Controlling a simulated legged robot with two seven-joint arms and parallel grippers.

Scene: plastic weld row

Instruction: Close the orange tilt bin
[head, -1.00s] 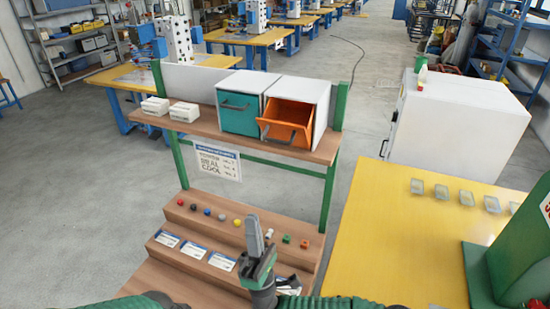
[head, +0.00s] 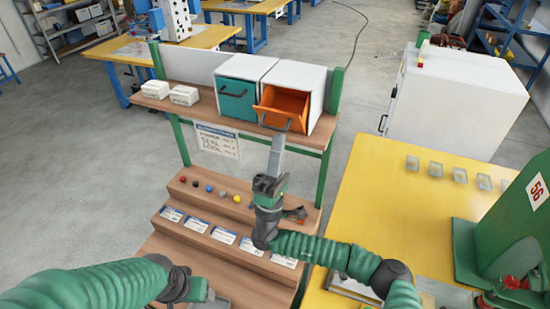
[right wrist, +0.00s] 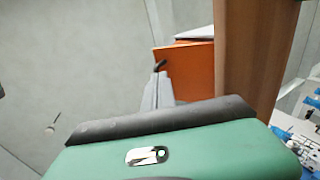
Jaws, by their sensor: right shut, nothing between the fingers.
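The orange tilt bin (head: 285,113) hangs tilted open in its white housing (head: 313,86) on the shelf, with a dark handle on its front. My right gripper (head: 277,145) is shut and empty, its fingers pointing up just below the bin's front. In the right wrist view the fingertips (right wrist: 159,82) lie just under the bin's dark handle, beside the orange panel (right wrist: 188,66); I cannot tell whether they touch. My left gripper (head: 207,298) is low at the bottom edge, partly cut off, and its jaws are unclear.
A shut teal bin (head: 236,99) stands directly left of the orange one. White boxes (head: 184,95) sit further left on the shelf (head: 203,111). A green post (head: 335,90) rises close to the right. Stepped wooden tiers with small coloured pieces lie below, and a yellow table (head: 385,205) is at right.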

